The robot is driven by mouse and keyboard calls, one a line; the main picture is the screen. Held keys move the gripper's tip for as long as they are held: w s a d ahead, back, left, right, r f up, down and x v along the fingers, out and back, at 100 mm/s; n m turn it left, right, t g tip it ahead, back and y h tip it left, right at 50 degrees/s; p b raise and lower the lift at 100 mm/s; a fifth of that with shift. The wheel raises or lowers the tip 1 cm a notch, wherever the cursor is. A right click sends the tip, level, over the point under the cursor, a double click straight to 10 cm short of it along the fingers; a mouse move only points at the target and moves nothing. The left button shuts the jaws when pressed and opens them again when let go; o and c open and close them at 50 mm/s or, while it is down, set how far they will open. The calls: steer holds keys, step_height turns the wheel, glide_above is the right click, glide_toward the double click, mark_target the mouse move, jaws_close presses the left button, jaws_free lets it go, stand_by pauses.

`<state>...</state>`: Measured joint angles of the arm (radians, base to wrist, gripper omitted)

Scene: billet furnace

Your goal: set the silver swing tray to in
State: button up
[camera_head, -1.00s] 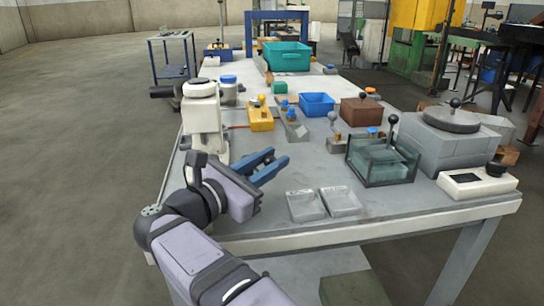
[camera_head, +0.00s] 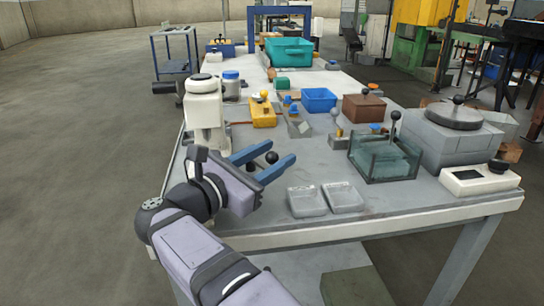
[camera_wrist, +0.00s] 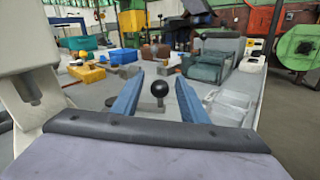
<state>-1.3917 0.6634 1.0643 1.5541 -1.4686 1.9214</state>
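My gripper (camera_head: 280,151) has two blue fingers spread apart, above the near left of the bench. It also shows in the wrist view (camera_wrist: 159,76). A black ball knob (camera_head: 271,157) on a short post appears between the fingers, not gripped. The knob (camera_wrist: 160,88) is centred in the gap in the wrist view, apart from both fingers. Two shallow silvery trays, a left one (camera_head: 306,202) and a right one (camera_head: 342,197), lie right of the gripper. I cannot tell which part is the silver swing tray; the knob's base is partly hidden.
A white machine (camera_head: 205,110) stands close left of my gripper. A glass-walled box (camera_head: 385,160) with a knobbed lever and a grey block furnace (camera_head: 452,140) stand to the right. A yellow block (camera_head: 263,115), blue bin (camera_head: 319,99) and brown box (camera_head: 363,108) are farther back.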

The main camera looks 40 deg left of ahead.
step_height(320, 180, up, 10)
steer(key=p, duration=0.3)
stand_by(0.3)
